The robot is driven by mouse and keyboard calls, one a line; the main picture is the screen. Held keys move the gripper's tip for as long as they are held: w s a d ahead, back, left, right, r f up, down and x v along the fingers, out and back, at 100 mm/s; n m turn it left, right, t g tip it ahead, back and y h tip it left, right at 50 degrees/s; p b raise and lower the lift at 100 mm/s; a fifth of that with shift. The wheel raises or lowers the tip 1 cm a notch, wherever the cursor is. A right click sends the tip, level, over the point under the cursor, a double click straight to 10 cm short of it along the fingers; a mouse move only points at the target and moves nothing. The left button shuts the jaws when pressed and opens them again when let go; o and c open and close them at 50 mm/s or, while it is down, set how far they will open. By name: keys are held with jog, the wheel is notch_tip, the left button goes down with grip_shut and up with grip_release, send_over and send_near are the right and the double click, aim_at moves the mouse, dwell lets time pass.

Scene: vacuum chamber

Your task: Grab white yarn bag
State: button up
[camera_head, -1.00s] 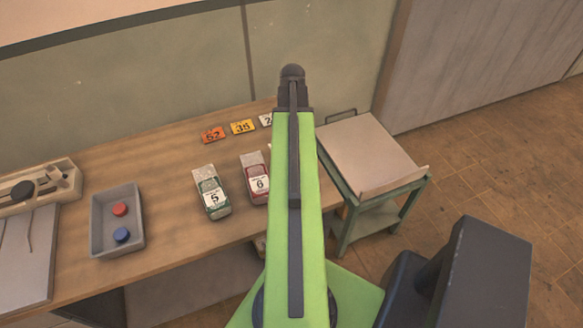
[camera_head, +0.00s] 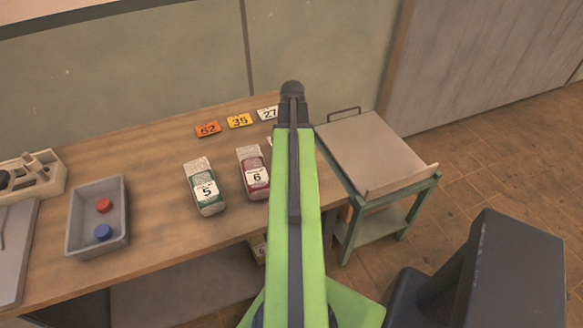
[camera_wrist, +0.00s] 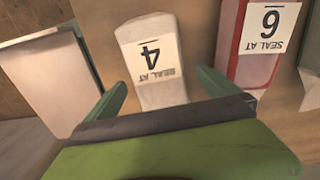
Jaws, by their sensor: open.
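The white yarn bag (camera_wrist: 152,55) shows in the wrist view, with a label reading "SEAL AT 4" upside down. It lies on the wooden table, and its near end reaches in between my fingers. My gripper (camera_wrist: 165,92) is open, with one green finger on either side of the bag; I cannot tell if either touches it. In the head view my green arm hides my gripper and nearly all of the white bag.
A red bag marked 6 (camera_head: 254,172) lies left of my arm, close beside the right finger in the wrist view (camera_wrist: 266,40). A green bag marked 5 (camera_head: 205,187), a grey tray (camera_head: 77,230) and number cards (camera_head: 240,121) share the table. A green cart (camera_head: 375,150) stands right.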

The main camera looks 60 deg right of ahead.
notch_tip(320, 180, down, 5)
jog(key=b, duration=0.5)
jog(key=shift+s+f, duration=0.1)
jog(key=shift+f, duration=0.05)
jog(key=shift+r, duration=0.2)
jog(key=c, duration=1.7)
